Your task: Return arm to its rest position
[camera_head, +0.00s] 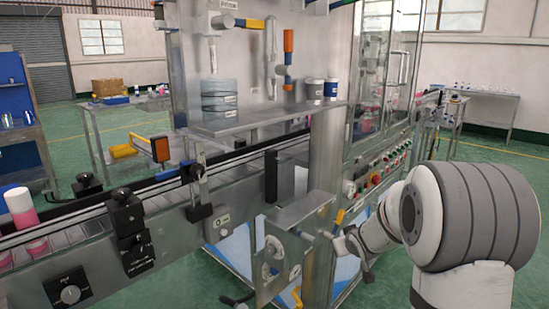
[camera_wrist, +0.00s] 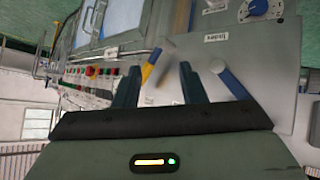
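My arm (camera_head: 455,215) reaches in from the right of the head view, bent down toward the machine's front. My gripper (camera_wrist: 159,68) shows in the wrist view with its two dark fingers apart and nothing held between them. A yellow-handled lever (camera_wrist: 149,72) on the machine panel appears beyond and between the fingers; I see no clear contact. The yellow lever also shows in the head view (camera_head: 339,217), close to my wrist. The fingertips are hard to make out in the head view.
A blue lever (camera_wrist: 233,82) and a plate labelled "Index" lie right of the fingers in the wrist view. The grey control box (camera_head: 290,250) juts out beside my wrist. A row of panel buttons (camera_head: 376,179) is behind it. A conveyor (camera_head: 100,225) carries pink-and-white cans at left.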

